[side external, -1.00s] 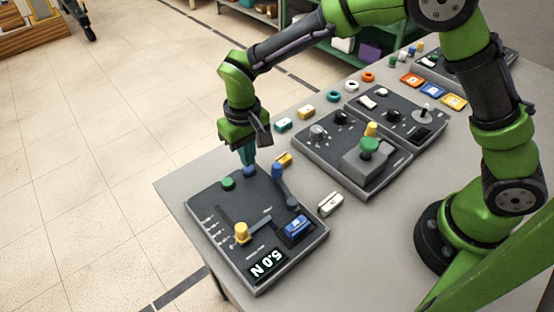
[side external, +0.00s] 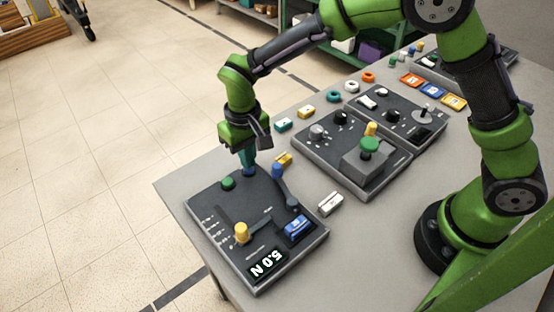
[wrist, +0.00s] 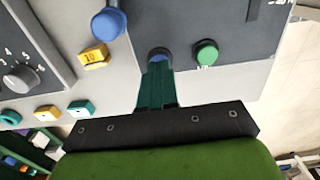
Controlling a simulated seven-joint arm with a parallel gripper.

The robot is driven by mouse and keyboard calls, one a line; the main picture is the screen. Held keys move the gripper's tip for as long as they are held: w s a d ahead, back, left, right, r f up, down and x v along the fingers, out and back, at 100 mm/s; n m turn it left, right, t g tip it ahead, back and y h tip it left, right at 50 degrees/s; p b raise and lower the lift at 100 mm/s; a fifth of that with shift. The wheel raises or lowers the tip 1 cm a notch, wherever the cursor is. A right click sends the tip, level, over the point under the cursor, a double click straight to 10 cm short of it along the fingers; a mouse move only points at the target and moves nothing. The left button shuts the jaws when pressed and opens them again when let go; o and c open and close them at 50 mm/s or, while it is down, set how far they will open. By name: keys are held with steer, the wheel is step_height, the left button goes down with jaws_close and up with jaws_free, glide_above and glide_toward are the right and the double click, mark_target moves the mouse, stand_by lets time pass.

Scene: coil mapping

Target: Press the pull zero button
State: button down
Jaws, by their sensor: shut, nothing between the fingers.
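The dark control panel (side external: 213,200) lies at the near left of the table, with a lit display (side external: 266,265) that reads 5.0 N upside down. I cannot read which one is labelled pull zero.
A blue-knobbed lever (side external: 278,171) stands close right of my gripper. A yellow slider knob (side external: 241,231) and a blue block (side external: 297,227) are nearer the display. A yellow block (side external: 284,159) and a white block (side external: 331,203) lie beside the panel. Other panels stand further right.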

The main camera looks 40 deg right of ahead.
mark_target(257, 174)
steer(key=shift+f, duration=0.55)
stand_by(0.4)
steer(key=shift+r, duration=3.15)
steer(key=shift+s+d+f, duration=0.1)
steer(key=shift+s+d, duration=0.1)
steer(key=shift+s, duration=0.25)
steer(key=shift+s+d+f, duration=0.1)
steer(key=shift+s+d, duration=0.1)
steer(key=shift+s, duration=0.25)
steer(key=s+d+r+m+t+y, duration=0.2)
steer(key=s+d+r+m+t, duration=0.2)
steer(key=s+d+r, duration=1)
steer(key=s+d+t, duration=0.2)
steer(key=d+t, duration=0.1)
steer(key=shift+d+r, duration=0.15)
steer(key=shift+r, duration=0.1)
